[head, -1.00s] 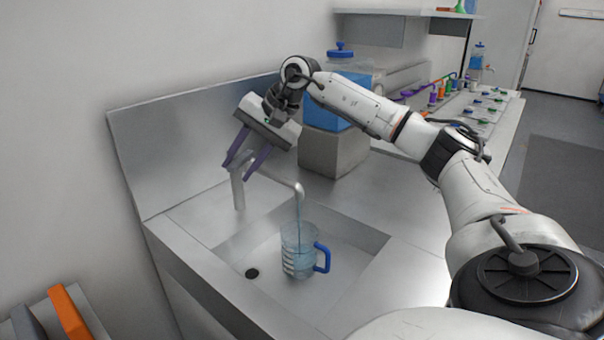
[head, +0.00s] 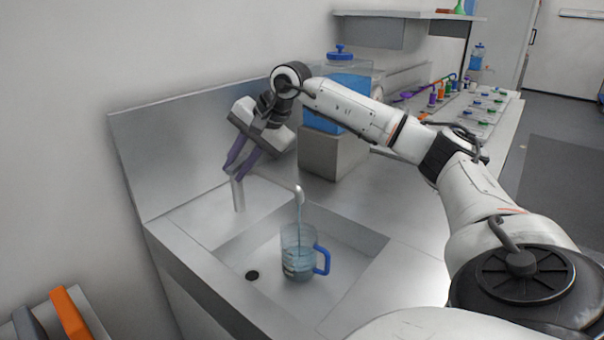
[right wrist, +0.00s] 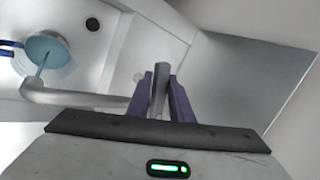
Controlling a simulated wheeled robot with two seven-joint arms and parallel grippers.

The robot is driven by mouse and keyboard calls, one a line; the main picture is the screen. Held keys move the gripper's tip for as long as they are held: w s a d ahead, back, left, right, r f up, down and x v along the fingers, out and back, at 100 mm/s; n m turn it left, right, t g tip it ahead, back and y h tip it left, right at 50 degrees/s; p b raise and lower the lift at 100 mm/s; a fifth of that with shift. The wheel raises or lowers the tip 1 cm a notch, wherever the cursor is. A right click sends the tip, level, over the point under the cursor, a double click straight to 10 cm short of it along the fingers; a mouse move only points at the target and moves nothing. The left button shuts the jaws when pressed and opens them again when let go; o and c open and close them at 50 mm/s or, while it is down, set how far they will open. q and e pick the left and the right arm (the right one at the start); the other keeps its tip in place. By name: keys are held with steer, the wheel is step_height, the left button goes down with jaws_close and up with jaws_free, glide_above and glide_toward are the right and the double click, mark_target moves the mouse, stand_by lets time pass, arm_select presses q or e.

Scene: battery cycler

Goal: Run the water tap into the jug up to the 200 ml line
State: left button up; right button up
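The clear jug (head: 297,262) with a blue handle (head: 323,260) stands upright in the sink below the tap spout (head: 299,190). A thin water stream (head: 299,213) falls from the spout into it. Bluish water fills the lower part; I cannot read the 200 ml line. In the right wrist view the jug (right wrist: 48,50) is at upper left, with the stream inside it. My right gripper (head: 233,170) is at the top of the tap post (head: 238,195). Its purple fingers (right wrist: 160,88) close around the grey tap lever (right wrist: 161,80). My left gripper is out of view.
The sink basin (head: 345,240) has a dark drain (head: 252,275) left of the jug. A grey block (head: 330,155) and a blue container (head: 350,90) stand behind my right arm. The counter right of the sink is clear.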

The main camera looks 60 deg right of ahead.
steer(key=w+m+h, duration=0.1)
steer(key=m+h+p, duration=0.1)
steer(key=m, duration=0.1)
steer(key=shift+w+a+r+m, duration=0.1)
steer(key=shift+w+m, duration=0.2)
steer(key=shift+w, duration=0.05)
steer(key=shift+w+p, duration=0.1)
steer(key=shift+p, duration=0.25)
steer(key=shift+o, duration=1.2)
steer(key=shift+w, duration=0.1)
steer(key=p+v, duration=0.1)
steer(key=v, duration=0.6)
steer(key=shift+s+r, duration=0.25)
steer(key=shift+r, duration=0.05)
